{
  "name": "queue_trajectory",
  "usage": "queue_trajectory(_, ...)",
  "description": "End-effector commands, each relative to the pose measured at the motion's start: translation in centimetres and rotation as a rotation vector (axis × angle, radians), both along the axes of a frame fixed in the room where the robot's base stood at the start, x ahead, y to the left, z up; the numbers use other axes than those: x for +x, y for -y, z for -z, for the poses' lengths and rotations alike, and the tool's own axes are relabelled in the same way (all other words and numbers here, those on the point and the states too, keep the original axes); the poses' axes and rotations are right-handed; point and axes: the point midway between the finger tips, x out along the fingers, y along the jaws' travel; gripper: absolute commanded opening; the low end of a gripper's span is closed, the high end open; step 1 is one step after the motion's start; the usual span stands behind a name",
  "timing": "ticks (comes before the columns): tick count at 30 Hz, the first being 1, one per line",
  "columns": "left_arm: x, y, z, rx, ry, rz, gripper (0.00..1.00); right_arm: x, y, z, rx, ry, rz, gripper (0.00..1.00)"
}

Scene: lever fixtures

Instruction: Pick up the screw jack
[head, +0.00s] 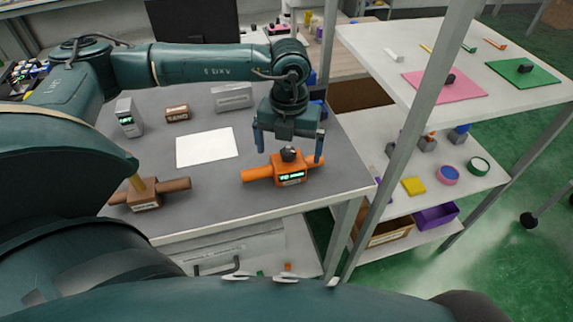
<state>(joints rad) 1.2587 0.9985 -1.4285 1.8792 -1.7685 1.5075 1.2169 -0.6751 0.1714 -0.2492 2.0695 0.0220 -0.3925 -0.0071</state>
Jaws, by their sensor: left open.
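An orange body with orange side arms, a black knob on top and a small green-lit label (290,173) sits on the grey table near its right front; I take it to be the screw jack, but I cannot read the label. My left gripper (289,150) points down over it, open, with one finger on each side of the black knob. The right finger comes close to the orange arm; I cannot tell if it touches. The knob stands between the fingers and is not visibly gripped. My right gripper is not in view.
The grey table (160,220) also holds a brown fixture with a yellow stem (143,193), a white sheet (206,147), a grey box (232,97), a brown block (177,113) and a grey device (128,117). A white shelf unit (380,42) with several items stands right.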

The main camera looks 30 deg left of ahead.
Motion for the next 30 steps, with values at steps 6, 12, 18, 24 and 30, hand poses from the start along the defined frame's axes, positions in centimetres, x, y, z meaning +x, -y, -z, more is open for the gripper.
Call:
queue_trajectory(6,-0.1,-0.1,1.6,0.001,-0.003,0.0,1.0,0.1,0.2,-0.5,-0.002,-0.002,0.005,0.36)
queue_trajectory(12,-0.1,-0.1,4.7,0.0,-0.004,0.0,1.0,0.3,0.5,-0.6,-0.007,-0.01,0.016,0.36)
queue_trajectory(18,-0.1,-0.1,5.8,-0.002,0.001,0.0,1.0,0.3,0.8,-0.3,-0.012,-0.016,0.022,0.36)
queue_trajectory(24,-0.1,-0.1,5.8,-0.002,0.0,0.0,0.96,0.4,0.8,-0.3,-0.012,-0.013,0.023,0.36)
queue_trajectory(30,-0.1,-0.1,5.8,-0.002,0.0,0.0,0.8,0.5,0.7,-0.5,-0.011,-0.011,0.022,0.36)
